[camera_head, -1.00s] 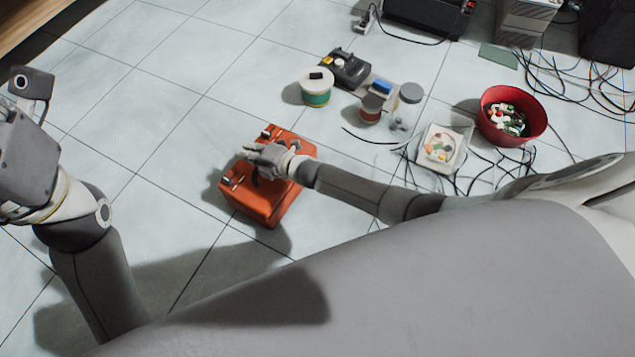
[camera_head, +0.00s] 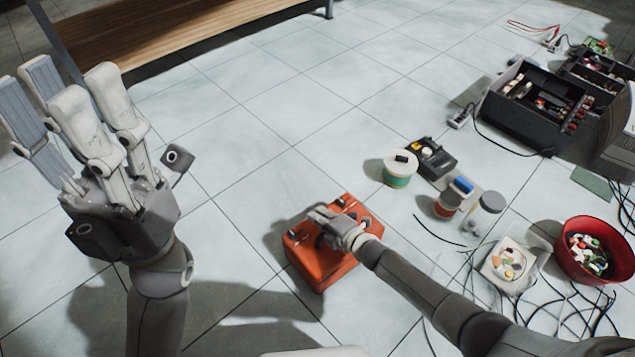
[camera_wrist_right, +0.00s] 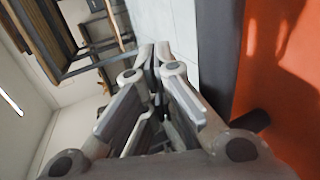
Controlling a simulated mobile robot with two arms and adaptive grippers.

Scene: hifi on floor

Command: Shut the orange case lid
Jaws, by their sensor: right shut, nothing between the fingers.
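The orange case (camera_head: 325,270) sits on the tiled floor in the middle of the head view. Its lid looks down flat, with dark latches or fittings near its corners; the right arm hides part of the top. My right gripper (camera_head: 320,217) is shut and empty, lying over the top of the case; I cannot tell whether it touches. In the right wrist view the shut fingers (camera_wrist_right: 155,52) lie beside the orange surface (camera_wrist_right: 285,80) and its dark edge. My left gripper (camera_head: 75,105) is raised at the left, fingers pointing up, open and empty, well away from the case.
Behind and right of the case stand a white-green spool (camera_head: 400,168), a black device (camera_head: 432,158), small jars (camera_head: 447,205), a white tray (camera_head: 508,266) and a red bowl (camera_head: 595,252). Cables lie at the right. An open toolbox (camera_head: 535,105) stands farther back. Floor left of the case is clear.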

